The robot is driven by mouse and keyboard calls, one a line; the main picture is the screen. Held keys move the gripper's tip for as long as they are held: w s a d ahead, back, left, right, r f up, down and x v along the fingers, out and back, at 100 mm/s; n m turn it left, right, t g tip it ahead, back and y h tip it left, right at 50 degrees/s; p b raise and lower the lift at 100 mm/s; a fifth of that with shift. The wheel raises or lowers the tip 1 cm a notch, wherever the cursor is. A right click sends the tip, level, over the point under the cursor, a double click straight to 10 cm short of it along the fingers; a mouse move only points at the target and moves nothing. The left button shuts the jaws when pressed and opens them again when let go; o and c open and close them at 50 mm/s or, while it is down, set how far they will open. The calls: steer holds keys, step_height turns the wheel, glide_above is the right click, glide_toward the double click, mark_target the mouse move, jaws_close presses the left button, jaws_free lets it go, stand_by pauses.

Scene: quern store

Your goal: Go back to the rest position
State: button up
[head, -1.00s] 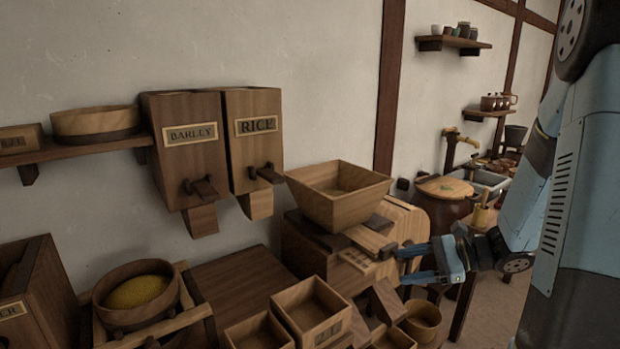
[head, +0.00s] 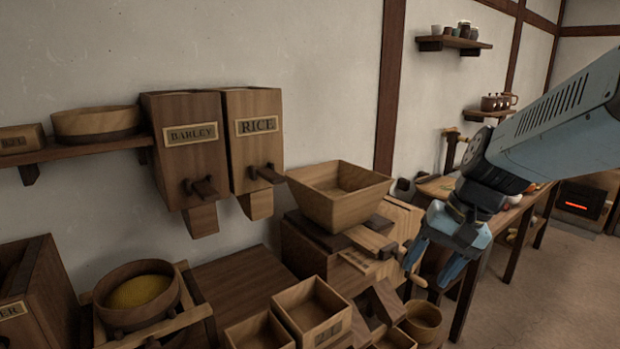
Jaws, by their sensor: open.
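My gripper (head: 430,268) is at the right of the head view, at the end of my blue arm, with its fingers pointing down. The fingers are spread, with nothing visible between them. It hangs just right of the wooden mill with the square hopper (head: 338,192). The fingertips appear close to a small handle or peg at the mill's right side; I cannot tell whether they touch.
Barley (head: 188,150) and rice (head: 252,140) dispensers hang on the wall. Open wooden boxes (head: 312,312) and a round sieve (head: 137,290) with yellow grain stand below. A long workbench runs behind my arm. Floor at the right (head: 560,290) is clear.

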steer(key=s+d+r+n+t+h, duration=0.2)
steer(key=s+r+n+t+h, duration=0.1)
steer(key=r, duration=0.4)
steer(key=shift+s+d+r+n+t+h, duration=0.15)
steer(key=shift+s+d+n+t+h, duration=0.2)
steer(key=shift+t, duration=0.35)
